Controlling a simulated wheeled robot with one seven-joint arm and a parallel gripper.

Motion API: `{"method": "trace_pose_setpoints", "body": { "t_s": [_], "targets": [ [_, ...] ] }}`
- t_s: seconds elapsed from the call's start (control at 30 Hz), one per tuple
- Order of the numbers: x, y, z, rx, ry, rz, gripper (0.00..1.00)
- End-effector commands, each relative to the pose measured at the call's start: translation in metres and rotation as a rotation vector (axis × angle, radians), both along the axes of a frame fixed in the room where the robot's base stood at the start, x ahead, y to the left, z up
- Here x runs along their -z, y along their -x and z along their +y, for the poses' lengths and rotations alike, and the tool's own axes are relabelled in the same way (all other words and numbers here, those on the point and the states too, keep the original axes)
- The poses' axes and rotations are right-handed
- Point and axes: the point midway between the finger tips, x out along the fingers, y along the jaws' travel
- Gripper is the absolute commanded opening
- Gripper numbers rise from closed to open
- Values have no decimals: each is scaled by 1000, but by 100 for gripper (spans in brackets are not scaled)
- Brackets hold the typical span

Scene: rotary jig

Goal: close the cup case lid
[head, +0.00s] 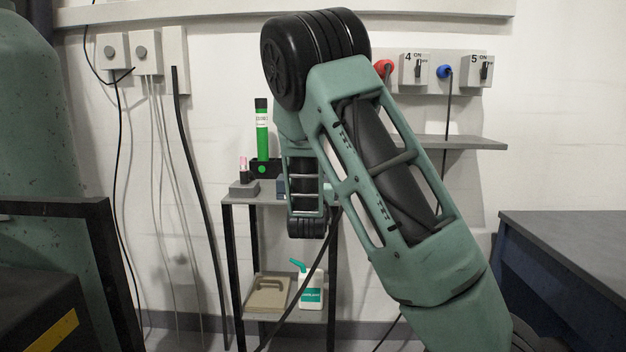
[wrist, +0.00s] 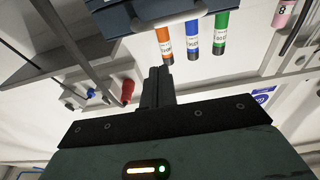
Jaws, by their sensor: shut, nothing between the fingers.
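A dark blue case (wrist: 150,32) with a pale grey bar (wrist: 165,16) along it fills the top of the wrist view, which is roughly upside down. It looks like the cup case; I cannot tell its lid's position. In the head view a small bit of blue (head: 283,188) on the stand, mostly hidden behind my arm, may be the same case. My gripper (wrist: 157,72) is shut and empty, its fingertips pointing towards the case. In the picture the tips lie just below its edge; I cannot tell whether they touch. In the head view my arm hides the fingers.
Orange (wrist: 164,45), blue (wrist: 192,36) and green (wrist: 221,32) tubes stand close by the case. A pink tube (head: 243,165) stands at the stand's left. A wall shelf (head: 470,142) and switches (head: 415,70) are right. A bottle (head: 311,288) sits on the lower shelf.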

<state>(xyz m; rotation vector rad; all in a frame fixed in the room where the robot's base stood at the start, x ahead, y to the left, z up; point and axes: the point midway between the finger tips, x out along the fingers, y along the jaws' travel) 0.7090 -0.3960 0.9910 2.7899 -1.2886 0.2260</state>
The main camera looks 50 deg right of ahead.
Motion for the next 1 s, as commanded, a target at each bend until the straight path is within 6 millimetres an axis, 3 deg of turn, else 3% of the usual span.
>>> {"method": "trace_pose_setpoints", "body": {
  "t_s": [0.03, 0.5, 0.87, 1.0],
  "targets": [
    [9, 4, 7, -3, -2, 5, 0],
    [44, 46, 54, 0, 2, -1, 0],
    [46, 50, 59, 0, 2, -3, 0],
    [56, 41, 75, -49, -68, 32, 0]
  ]
}}
